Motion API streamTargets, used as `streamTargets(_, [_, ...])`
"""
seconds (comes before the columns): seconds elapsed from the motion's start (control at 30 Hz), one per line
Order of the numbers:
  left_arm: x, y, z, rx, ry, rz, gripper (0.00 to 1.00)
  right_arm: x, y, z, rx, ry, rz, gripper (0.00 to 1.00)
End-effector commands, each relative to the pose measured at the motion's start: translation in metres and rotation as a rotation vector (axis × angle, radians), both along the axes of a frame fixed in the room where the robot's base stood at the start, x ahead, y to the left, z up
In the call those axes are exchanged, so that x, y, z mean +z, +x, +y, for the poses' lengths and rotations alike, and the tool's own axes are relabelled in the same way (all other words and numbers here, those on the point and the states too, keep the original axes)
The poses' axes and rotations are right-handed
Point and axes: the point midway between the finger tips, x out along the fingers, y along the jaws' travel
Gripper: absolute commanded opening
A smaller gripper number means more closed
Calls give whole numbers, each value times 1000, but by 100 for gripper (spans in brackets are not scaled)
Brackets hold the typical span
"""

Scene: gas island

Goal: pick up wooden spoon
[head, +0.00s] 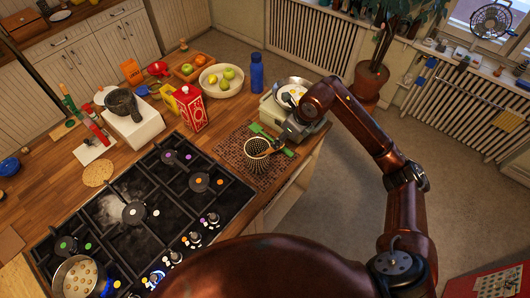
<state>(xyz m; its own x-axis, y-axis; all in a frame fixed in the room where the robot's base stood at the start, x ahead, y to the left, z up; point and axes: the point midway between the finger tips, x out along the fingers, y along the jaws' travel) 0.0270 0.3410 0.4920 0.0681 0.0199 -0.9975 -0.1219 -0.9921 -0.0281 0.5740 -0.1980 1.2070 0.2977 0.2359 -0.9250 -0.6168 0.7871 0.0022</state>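I cannot clearly make out a wooden spoon in the head view. My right gripper (287,136) is over the counter's right end, beside a dark patterned cup-like container (257,155) with a pale rim. Green items (258,129) lie close to the gripper, partly hidden by it. Its fingers are small and dark, so I cannot tell whether they are open or shut. My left gripper is not in view.
A black gas hob (165,252) fills the front left, with a pot of round pieces (78,278) on it. A red carton (190,108), fruit bowl (222,81) and blue bottle (257,72) stand behind. A plant pot (370,84) stands on the floor beyond.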

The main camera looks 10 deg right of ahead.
Motion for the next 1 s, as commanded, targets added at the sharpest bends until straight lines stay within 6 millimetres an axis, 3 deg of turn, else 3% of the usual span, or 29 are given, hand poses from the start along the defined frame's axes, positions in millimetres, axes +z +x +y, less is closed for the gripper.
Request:
streamTargets(0.1, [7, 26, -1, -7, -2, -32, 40, -10, 3, 5, 1, 3, 3, 39])
streamTargets(0.23, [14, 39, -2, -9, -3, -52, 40, -21, 7, 10, 2, 2, 3, 39])
streamTargets(0.43, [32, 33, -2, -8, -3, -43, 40, -44, 13, 24, 1, 3, 5, 39])
streamTargets(0.6, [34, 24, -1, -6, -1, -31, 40, -62, 19, 25, -1, 2, 2, 39])
streamTargets(0.87, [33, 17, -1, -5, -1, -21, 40, -65, 20, 24, -2, 0, 0, 39])
streamTargets(1.0, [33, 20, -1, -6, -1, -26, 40, -65, 20, 24, -2, 0, 0, 30])
